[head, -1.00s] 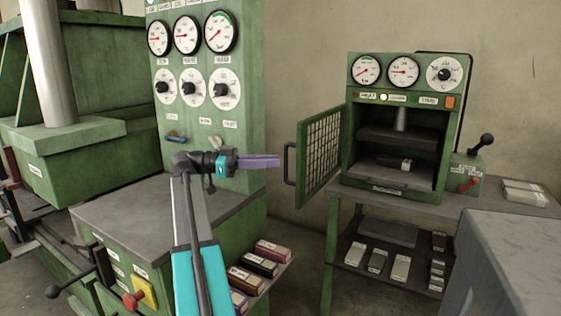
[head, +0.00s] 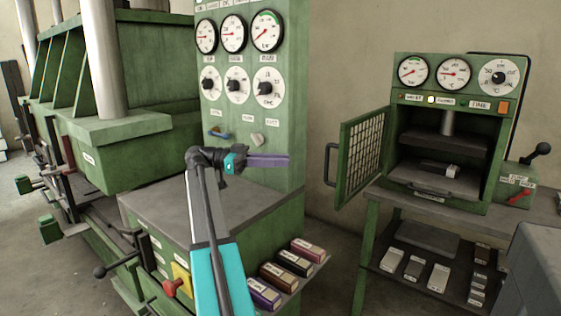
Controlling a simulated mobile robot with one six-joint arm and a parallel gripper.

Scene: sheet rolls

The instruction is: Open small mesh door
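The small mesh door (head: 360,155) is a green frame with wire mesh. It stands swung open to the left of the small green press cabinet (head: 490,209), whose inside shows. A dark handle (head: 330,165) is on the door's left edge. My gripper (head: 286,161), with purple fingers, is at the middle of the view, pointing right. Its tips are a short way left of the handle and look apart from it. The fingers look close together, seen from the side, so I cannot tell whether they are open or shut. Nothing shows held in them.
A green gauge panel (head: 285,120) stands behind my arm, above a grey-topped cabinet (head: 205,215). Several labelled blocks (head: 295,262) lie on a ledge at its right. A grey box (head: 540,270) is at the lower right. A lever box (head: 517,180) is right of the press.

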